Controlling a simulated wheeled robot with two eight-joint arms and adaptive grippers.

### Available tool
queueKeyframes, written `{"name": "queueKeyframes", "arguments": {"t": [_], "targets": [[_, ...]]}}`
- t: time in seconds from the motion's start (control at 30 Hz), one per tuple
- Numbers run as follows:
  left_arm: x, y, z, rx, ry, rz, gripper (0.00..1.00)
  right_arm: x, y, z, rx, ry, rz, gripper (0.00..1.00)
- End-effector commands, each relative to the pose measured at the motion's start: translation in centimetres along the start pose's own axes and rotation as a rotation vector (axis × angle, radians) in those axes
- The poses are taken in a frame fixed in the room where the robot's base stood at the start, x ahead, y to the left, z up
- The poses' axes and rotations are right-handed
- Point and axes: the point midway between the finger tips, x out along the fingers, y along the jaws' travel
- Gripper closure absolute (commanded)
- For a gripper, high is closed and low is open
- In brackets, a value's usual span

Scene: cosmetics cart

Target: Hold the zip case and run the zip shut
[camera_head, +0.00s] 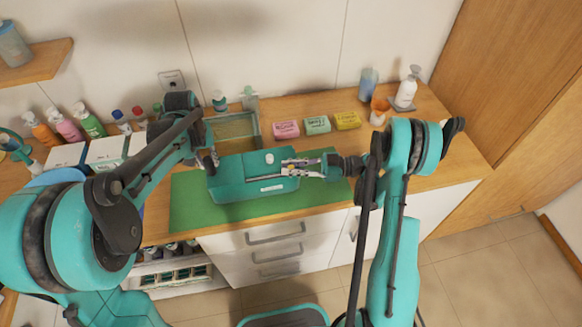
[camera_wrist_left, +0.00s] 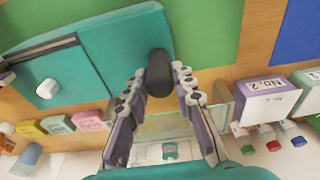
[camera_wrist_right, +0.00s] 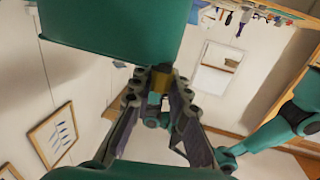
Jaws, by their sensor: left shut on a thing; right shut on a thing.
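The teal zip case (camera_head: 235,178) lies on a green mat (camera_head: 190,205), with a white button on its top. It also shows in the left wrist view (camera_wrist_left: 115,50), where a dark zip line runs toward the far end. My left gripper (camera_head: 212,162) is shut on the dark end tab (camera_wrist_left: 159,73) at the case's left end. My right gripper (camera_head: 290,168) is over the right part of the case, shut on the gold zip pull (camera_wrist_right: 158,84). In the right wrist view the case fills the upper middle. How far the zip stands open is hidden by the right gripper.
Behind the case stand a clear tray (camera_head: 232,127) and pink, mint and yellow boxes (camera_head: 317,124). An orange cup (camera_head: 379,110) and white pump bottle (camera_head: 406,90) are at the right. White boxes (camera_head: 107,150) and several bottles stand at the left. The mat's front strip is clear.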

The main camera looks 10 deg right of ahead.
Motion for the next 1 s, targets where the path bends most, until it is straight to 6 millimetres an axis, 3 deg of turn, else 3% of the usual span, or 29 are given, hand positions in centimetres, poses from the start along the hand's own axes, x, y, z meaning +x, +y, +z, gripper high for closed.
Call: {"name": "queueKeyframes", "arguments": {"t": [0.17, 0.43, 0.67, 0.7, 0.77, 1.0], "targets": [[0.0, 0.0, 0.0, 0.0, 0.0, 0.001, 1.0, 0.4, -0.1, 0.0, 0.0, 0.0, -0.001, 1.0], [0.0, 0.1, 0.0, 0.001, 0.0, 0.001, 1.0, 3.9, -0.8, 0.0, 0.0, -0.001, -0.002, 1.0], [0.0, 0.1, 0.0, 0.001, 0.0, 0.001, 1.0, 4.0, -0.8, 0.0, 0.0, -0.001, 0.0, 1.0], [0.0, 0.1, 0.0, 0.001, 0.0, 0.001, 1.0, 3.9, -0.8, 0.0, 0.0, -0.001, 0.0, 0.8], [0.0, 0.1, 0.0, 0.0, 0.0, 0.001, 1.0, 3.9, -0.8, 0.0, 0.0, -0.001, 0.0, 0.64], [0.0, 0.0, 0.0, 0.0, 0.0, 0.001, 1.0, 3.9, -0.8, 0.0, 0.0, -0.001, 0.0, 0.61]]}}
